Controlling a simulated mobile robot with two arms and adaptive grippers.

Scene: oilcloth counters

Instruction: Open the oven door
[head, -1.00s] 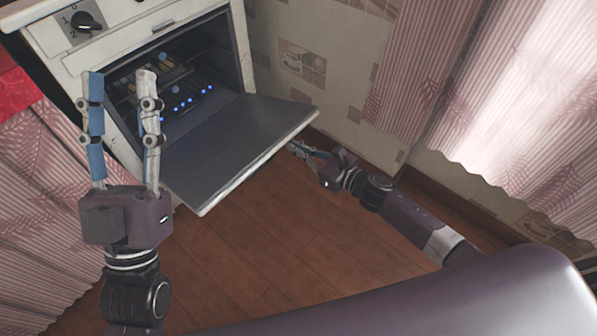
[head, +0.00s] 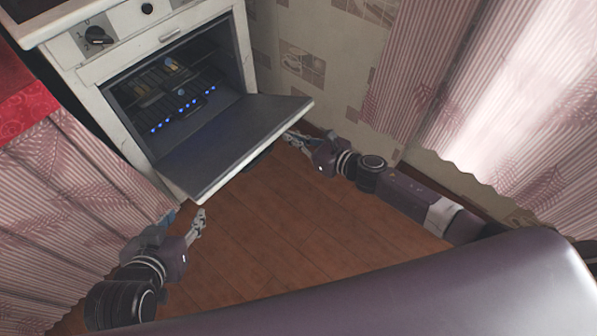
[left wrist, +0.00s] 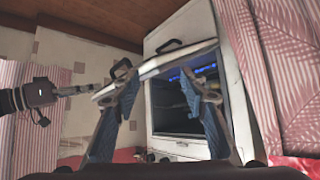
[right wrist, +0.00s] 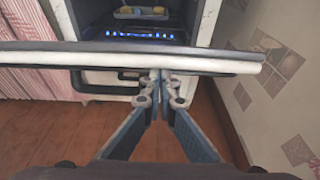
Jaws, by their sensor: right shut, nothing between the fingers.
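The oven door (head: 235,140) is swung down and out from the white oven (head: 85,72), and the lit cavity (head: 170,90) shows behind it. My left gripper (head: 187,215) is low, in front of the door's near left corner. In the left wrist view its fingers (left wrist: 163,80) are spread, with the door's pale edge (left wrist: 155,66) seen beyond them; contact cannot be told. My right gripper (head: 291,138) is beside the door's right end. In the right wrist view its fingertips (right wrist: 160,80) are together and empty, just below the door edge (right wrist: 130,60), by a dark handle (right wrist: 95,88).
A patterned wall (head: 310,70) and pink curtains (head: 425,80) stand to the right. A striped curtain (head: 60,200) under a red cloth (head: 30,110) stands left of the oven. The wooden floor (head: 260,210) between my arms is clear.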

